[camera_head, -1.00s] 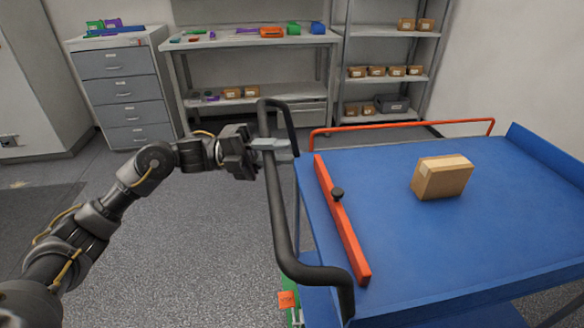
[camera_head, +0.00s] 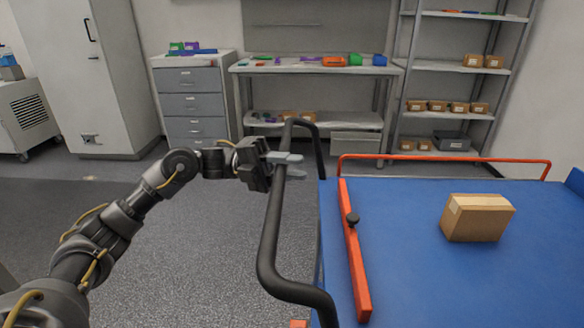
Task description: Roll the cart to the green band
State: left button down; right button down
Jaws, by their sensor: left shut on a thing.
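The cart has a blue top (camera_head: 410,270) and a black tubular handle (camera_head: 269,240) along its left side. An orange bar with a black knob (camera_head: 352,245) lies across the cart's left end, and an orange rail (camera_head: 440,158) runs along its far edge. A cardboard box (camera_head: 477,218) sits on the blue top. My left gripper (camera_head: 288,160) is shut on the far part of the handle. My right gripper is out of view. I see no green band on the visible floor.
A grey drawer cabinet (camera_head: 193,105), a workbench (camera_head: 310,68) with coloured parts and a shelf rack (camera_head: 455,70) with small boxes stand along the back wall. A tall cabinet (camera_head: 95,75) and a wheeled unit (camera_head: 28,118) are at left. Grey floor (camera_head: 190,250) left of the cart is clear.

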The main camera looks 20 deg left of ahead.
pick_arm(q)
jog(key=c, duration=1.3)
grip_release()
jog(key=shift+o, duration=0.2)
jog(key=shift+a, duration=0.1)
jog(key=shift+a+f, duration=0.1)
jog(key=shift+a, duration=0.2)
jog(key=a+f+b, duration=0.1)
jog(key=a, duration=0.9)
jog(key=shift+f+b, duration=0.35)
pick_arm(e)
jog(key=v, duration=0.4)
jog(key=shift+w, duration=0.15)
pick_arm(q)
jog(key=shift+w, duration=0.1)
